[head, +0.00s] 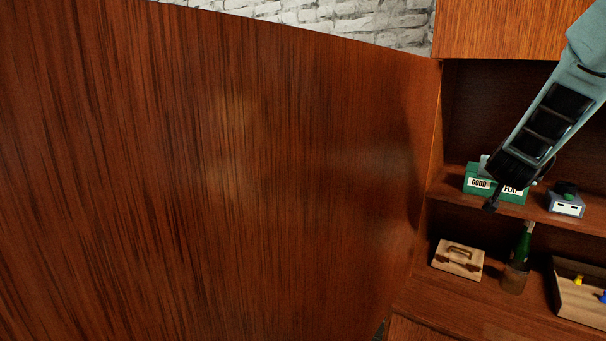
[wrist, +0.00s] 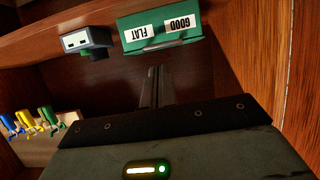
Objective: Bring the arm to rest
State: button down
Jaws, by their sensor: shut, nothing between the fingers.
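My gripper (head: 491,206) is at the right of the head view, at the end of my grey-green arm that reaches in from the upper right. Its fingers point down in front of the shelf. In the wrist view my gripper (wrist: 157,72) shows its two fingers together, with nothing between them. A green box (head: 470,183) with GOOD and FLAT labels is close behind it on the shelf, partly hidden by my arm. The green box (wrist: 160,30) also shows beyond the fingertips in the wrist view. I cannot tell whether they touch.
A grey device (head: 566,205) stands on the shelf (head: 540,214). Below are a wooden box with a handle (head: 458,259), a green bottle (head: 523,247) in a holder, and a tray (head: 580,304) with coloured items. A large wooden panel (head: 220,180) fills the left.

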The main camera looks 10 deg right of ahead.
jog(key=s+a+f+n+g+y, duration=0.1)
jog(key=a+f+n+y, duration=0.25)
jog(key=a, duration=0.65)
jog(key=s+a+f+n+y, duration=0.2)
jog(key=a+f+y, duration=0.25)
jog(key=a, duration=0.55)
jog(key=s+a+f+n+g+y, duration=0.1)
jog(key=s+a+f+n+g, duration=0.15)
jog(key=s+a, duration=0.4)
jog(key=s+a+f+n+g+y, duration=0.1)
jog(key=s+a+f+n+g, duration=0.15)
jog(key=s+a, duration=0.45)
jog(key=s+a+r+n+g+y, duration=0.1)
jog(key=s+a+n+g, duration=0.1)
jog(key=s+a+n, duration=0.5)
jog(key=s+a+r+g, duration=0.1)
jog(key=s+a, duration=0.5)
jog(key=a, duration=0.3)
notch_tip(320, 180, up, 17)
jog(key=p, duration=1.7)
jog(key=shift+d+r, duration=0.15)
jog(key=shift+d, duration=0.05)
